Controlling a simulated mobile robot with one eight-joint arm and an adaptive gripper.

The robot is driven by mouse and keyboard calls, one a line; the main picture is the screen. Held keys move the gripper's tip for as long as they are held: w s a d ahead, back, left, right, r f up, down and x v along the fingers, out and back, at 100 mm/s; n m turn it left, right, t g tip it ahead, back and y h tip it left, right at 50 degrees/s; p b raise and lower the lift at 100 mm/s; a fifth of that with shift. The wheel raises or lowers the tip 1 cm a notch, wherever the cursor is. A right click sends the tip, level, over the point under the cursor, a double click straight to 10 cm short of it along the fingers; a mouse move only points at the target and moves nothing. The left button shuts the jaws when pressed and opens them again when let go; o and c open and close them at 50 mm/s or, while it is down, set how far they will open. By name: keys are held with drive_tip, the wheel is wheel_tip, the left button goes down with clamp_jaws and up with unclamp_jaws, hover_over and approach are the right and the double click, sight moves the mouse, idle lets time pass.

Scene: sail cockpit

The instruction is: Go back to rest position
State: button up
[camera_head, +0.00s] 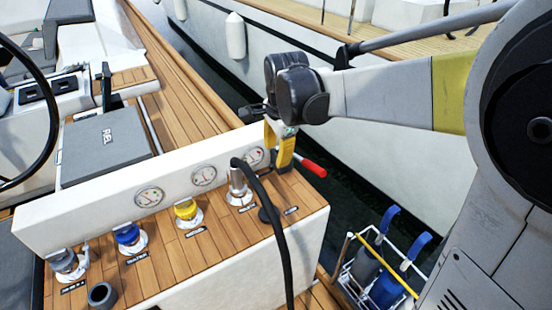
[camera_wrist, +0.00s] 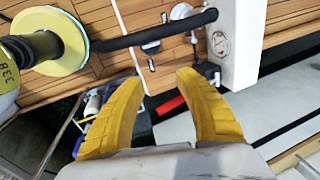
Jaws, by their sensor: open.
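My gripper (camera_head: 281,148) is above the right end of the wooden-topped cockpit console (camera_head: 160,259). Its two yellow fingers are spread apart in the wrist view (camera_wrist: 160,78), with nothing held between them. A red handle (camera_head: 314,168) sticks out beside the console's right edge, close to the fingers in the head view. It also shows between the fingers in the wrist view (camera_wrist: 171,104), apparently beyond them. A black hose (camera_head: 276,225) runs from a metal fitting (camera_head: 239,186) down over the console's front.
The console has gauges (camera_head: 204,176), a yellow cap (camera_head: 187,211) and a blue cap (camera_head: 129,236). A wire basket (camera_head: 349,270) with blue-handled items stands at lower right. A steering wheel (camera_head: 50,110) is at left. Water and a neighbouring white hull (camera_head: 365,150) lie beyond.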

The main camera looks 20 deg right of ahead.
drive_tip(key=shift+s+a+r+n, duration=0.1)
drive_tip(key=shift+s+r+n, duration=0.1)
drive_tip(key=shift+s, duration=0.2)
drive_tip(key=shift+s+a+r+n, duration=0.1)
drive_tip(key=shift+s+n, duration=0.1)
drive_tip(key=shift+s, duration=0.15)
